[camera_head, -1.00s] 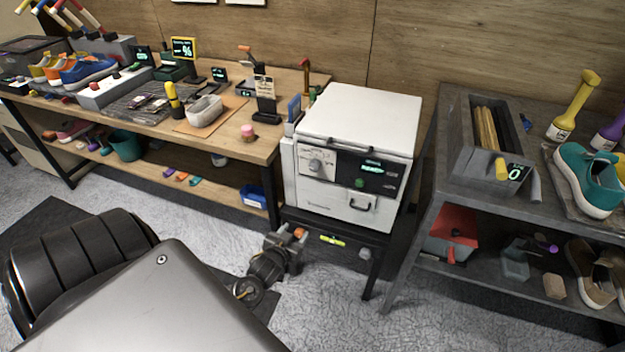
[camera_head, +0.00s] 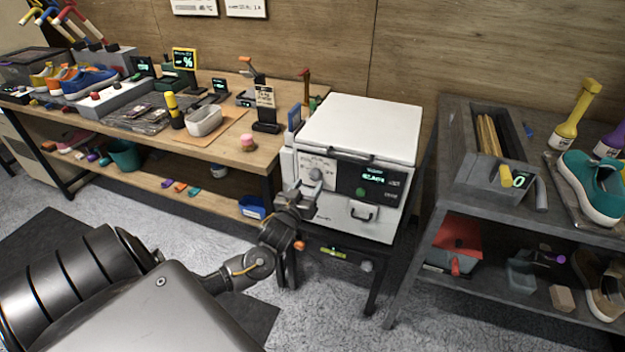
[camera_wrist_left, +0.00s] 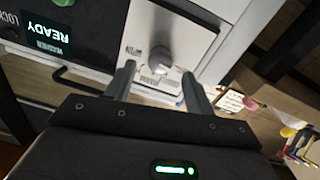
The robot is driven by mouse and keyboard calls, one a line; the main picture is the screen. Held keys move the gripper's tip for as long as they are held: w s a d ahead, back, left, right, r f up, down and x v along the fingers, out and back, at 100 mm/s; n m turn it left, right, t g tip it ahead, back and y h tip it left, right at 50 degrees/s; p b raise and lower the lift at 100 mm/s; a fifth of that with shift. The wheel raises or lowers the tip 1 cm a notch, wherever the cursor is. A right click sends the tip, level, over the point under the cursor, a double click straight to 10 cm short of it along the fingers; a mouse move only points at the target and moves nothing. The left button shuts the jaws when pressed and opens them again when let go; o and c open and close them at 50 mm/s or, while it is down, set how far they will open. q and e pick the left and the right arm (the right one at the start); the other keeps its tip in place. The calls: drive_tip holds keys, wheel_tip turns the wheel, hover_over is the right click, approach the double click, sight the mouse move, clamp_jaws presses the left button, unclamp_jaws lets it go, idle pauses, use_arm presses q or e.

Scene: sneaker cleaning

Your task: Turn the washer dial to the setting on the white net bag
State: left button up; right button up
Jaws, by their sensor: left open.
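The washer (camera_head: 362,122) is a white box with a lit green display on its front. Its dial (camera_head: 316,174) is a grey knob on a pale panel at the front left. In the left wrist view the dial (camera_wrist_left: 159,60) shows just beyond and between my fingertips, and I see no clear contact. My left gripper (camera_head: 306,188) is open in front of the dial and hides part of the panel; its fingers also show in the left wrist view (camera_wrist_left: 158,76). I cannot make out a white net bag. My right gripper is out of view.
A wooden bench (camera_head: 226,148) with shoes and tools stands left of the washer. A grey shelf unit (camera_head: 462,192) with a teal sneaker (camera_head: 592,186) stands to the right. The washer's door handle (camera_head: 362,212) and green button (camera_head: 361,191) are near the dial.

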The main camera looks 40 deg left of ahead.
sight(313, 177)
use_arm(q)
drive_tip(key=shift+x, duration=1.85)
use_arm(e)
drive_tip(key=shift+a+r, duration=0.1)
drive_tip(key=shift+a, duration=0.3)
